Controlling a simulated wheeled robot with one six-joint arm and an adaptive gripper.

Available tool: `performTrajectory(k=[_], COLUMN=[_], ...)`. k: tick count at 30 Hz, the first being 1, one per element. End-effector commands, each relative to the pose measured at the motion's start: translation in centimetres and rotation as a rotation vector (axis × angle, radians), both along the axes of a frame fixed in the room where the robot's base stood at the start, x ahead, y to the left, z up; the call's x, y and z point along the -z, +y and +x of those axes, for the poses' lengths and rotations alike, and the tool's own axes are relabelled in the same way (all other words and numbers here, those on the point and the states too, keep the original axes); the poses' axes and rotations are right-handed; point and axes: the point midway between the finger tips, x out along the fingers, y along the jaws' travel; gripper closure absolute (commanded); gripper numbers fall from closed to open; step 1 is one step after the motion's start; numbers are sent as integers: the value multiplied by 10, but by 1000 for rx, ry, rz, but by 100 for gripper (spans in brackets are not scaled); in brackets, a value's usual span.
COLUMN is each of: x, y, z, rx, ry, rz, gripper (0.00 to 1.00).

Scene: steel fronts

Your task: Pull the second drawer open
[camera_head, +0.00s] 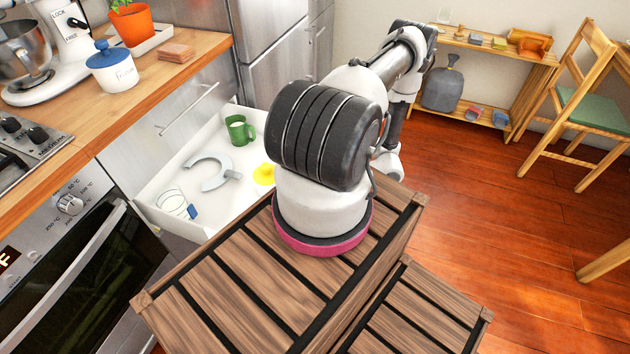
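A white-walled drawer (172,220) stands pulled out from the steel cabinet at the left, below a shut steel drawer front (186,122) with a bar handle (190,110). Its inside shows widely. Its own front and handle are hidden behind my arm and base. In it are a green mug (238,131), a grey curved object (207,175), a yellow item (264,174) and a whisk-like wire tool (174,203). My arm rises, bends at the back and comes down behind its thick shoulder. My gripper is hidden there, so its grip and any contact with the drawer do not show.
The oven (85,260) with its bar handle is left of the drawer. The wooden counter (150,85) above holds a mixer, a lidded jar (110,70) and a potted plant. A low shelf (480,45) and a chair (580,110) stand at the right; red floor between is free.

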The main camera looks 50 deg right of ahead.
Motion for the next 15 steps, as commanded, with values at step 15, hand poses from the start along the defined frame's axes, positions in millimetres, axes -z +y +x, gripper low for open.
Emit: performTrajectory(k=[15], x=[1], y=[0], z=[0], rx=[0], ry=[1], rz=[-2], gripper=[89])
